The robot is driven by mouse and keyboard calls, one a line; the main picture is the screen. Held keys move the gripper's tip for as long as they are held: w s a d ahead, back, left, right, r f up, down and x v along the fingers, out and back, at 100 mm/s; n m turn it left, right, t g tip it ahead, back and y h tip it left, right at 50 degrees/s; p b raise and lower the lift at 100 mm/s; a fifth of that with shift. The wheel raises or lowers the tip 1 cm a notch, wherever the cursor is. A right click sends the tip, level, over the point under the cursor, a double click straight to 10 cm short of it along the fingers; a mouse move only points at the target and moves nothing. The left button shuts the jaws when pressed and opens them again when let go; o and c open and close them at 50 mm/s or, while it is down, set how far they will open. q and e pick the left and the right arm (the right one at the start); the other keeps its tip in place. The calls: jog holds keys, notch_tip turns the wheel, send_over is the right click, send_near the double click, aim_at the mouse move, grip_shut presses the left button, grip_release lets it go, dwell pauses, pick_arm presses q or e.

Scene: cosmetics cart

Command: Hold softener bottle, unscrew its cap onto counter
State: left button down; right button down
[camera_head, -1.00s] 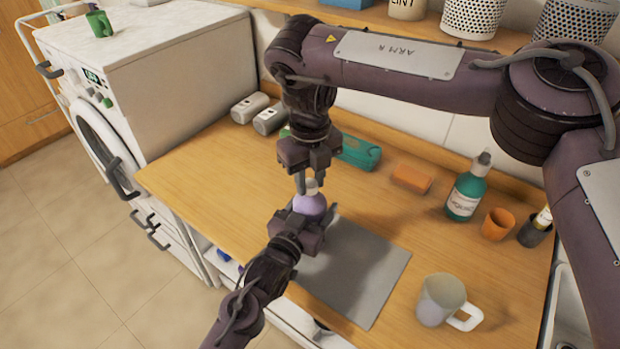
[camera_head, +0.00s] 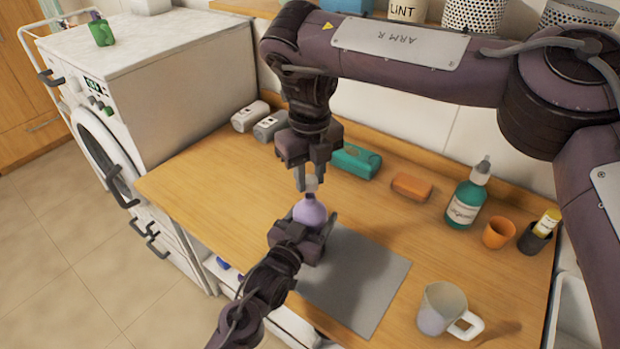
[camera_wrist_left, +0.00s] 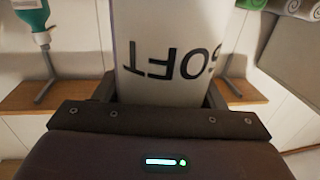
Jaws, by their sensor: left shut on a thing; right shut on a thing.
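The softener bottle (camera_head: 310,212) has a rounded lilac top in the head view. Its pale body with upside-down dark "SOFT" lettering fills the top middle of the left wrist view (camera_wrist_left: 168,40). My left gripper (camera_head: 308,238) is shut around the body, which it mostly hides in the head view. The small pale cap (camera_head: 311,184) is between the fingers of my right gripper (camera_head: 310,182), which is shut on it from above. The wooden counter (camera_head: 215,190) lies underneath.
A grey mat (camera_head: 365,290) lies on the counter, with a mug (camera_head: 443,308) to its right. A green pump bottle (camera_head: 466,198), orange cup (camera_head: 498,232), orange block (camera_head: 411,187) and teal case (camera_head: 357,162) stand along the back. The counter's left part is clear.

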jog(key=shift+r, duration=1.3)
pick_arm(q)
jog(key=shift+c, duration=1.2)
grip_release()
